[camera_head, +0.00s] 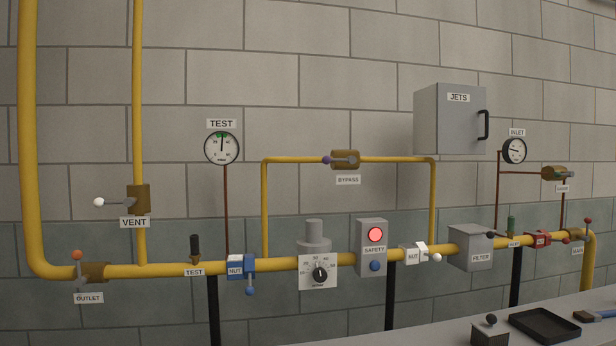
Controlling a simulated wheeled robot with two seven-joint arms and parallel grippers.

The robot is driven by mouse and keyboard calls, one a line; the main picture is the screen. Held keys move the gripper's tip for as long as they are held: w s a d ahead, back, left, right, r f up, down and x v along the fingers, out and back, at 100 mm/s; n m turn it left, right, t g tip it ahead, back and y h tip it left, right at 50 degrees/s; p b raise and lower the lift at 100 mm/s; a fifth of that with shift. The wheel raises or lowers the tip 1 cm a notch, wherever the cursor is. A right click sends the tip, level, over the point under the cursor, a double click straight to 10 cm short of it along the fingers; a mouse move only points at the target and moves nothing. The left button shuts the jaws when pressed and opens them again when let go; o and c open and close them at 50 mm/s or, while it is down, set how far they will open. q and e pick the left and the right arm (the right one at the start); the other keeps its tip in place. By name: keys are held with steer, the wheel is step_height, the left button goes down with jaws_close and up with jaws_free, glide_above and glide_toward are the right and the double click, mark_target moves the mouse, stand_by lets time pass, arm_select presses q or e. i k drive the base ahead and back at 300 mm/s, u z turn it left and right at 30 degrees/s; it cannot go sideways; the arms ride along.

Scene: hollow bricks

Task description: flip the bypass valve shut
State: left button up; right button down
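The bypass valve (346,155) is a brown-gold body on the raised yellow bypass pipe (400,159), above a "BYPASS" label (348,180). Its grey lever points left, roughly in line with the horizontal pipe, and ends in a purple knob (327,160). The valve is unobstructed in the head view. Neither of my grippers is in view.
A grey "JETS" cabinet (440,125) is right of the bypass loop. Below run the main yellow pipe (170,270), a regulator dial (319,274) and the safety box (371,233). A bench (430,328) with a black tray (545,325) is at lower right.

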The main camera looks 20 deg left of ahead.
mark_target(326, 160)
steer(key=u, duration=0.45)
steer(key=i, duration=0.5)
steer(key=u, duration=0.5)
